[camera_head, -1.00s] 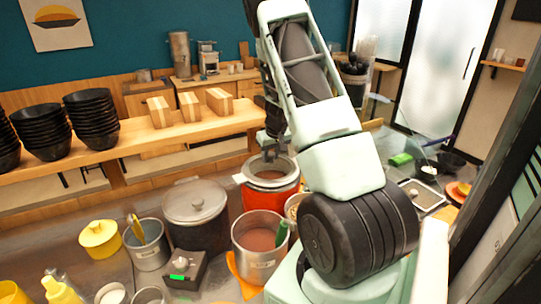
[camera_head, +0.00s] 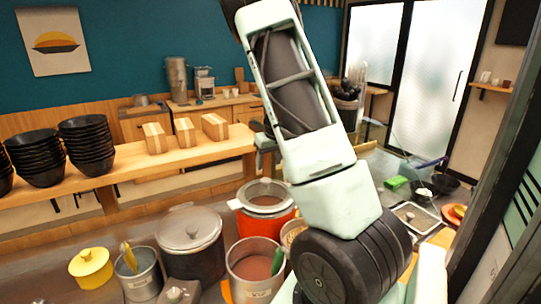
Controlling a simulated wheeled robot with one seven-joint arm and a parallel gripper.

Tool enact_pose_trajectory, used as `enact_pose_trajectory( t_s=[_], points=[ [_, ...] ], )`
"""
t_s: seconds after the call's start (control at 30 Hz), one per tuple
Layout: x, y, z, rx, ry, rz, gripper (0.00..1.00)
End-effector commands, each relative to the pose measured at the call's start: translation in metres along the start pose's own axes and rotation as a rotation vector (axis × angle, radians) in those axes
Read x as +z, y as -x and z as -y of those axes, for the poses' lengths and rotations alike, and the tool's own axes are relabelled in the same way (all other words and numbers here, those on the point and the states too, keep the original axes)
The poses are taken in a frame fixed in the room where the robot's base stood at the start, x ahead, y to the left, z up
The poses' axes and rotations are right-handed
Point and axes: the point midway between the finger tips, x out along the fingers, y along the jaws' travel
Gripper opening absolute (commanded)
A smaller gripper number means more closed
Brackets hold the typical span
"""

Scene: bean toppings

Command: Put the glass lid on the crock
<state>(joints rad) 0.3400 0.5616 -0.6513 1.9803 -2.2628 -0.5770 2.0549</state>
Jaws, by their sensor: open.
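A dark crock (camera_head: 196,262) stands on the counter at the lower middle left. A grey, see-through-looking round lid with a knob (camera_head: 190,229) lies on top of it. To its right is an orange-red crock (camera_head: 262,226) with a pale rim and a brownish inside; whether glass covers it I cannot tell. My gripper (camera_head: 266,147) shows only as a small dark part beside my arm, above and behind the orange-red crock. It is open, and I see nothing held in it. My arm hides most of it.
A steel pot of brown food (camera_head: 240,292) with a green-handled utensil stands in front of the orange-red crock. A steel pot (camera_head: 140,287) and a yellow lidded pot (camera_head: 91,268) are at left. Boxes and black bowl stacks (camera_head: 88,146) line the wooden counter behind.

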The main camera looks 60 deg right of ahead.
Motion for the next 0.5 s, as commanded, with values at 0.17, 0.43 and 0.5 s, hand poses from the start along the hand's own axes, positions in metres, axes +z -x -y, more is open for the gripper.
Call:
enact_pose_trajectory(
  t_s=[0.17,0.43,0.5],
  points=[
    [0.000,0.019,0.001,0.000,0.001,-0.001,0.55],
    [-0.003,0.023,0.007,-0.008,0.010,-0.015,0.55],
    [-0.013,0.023,0.028,-0.029,0.039,-0.056,0.55]
  ],
)
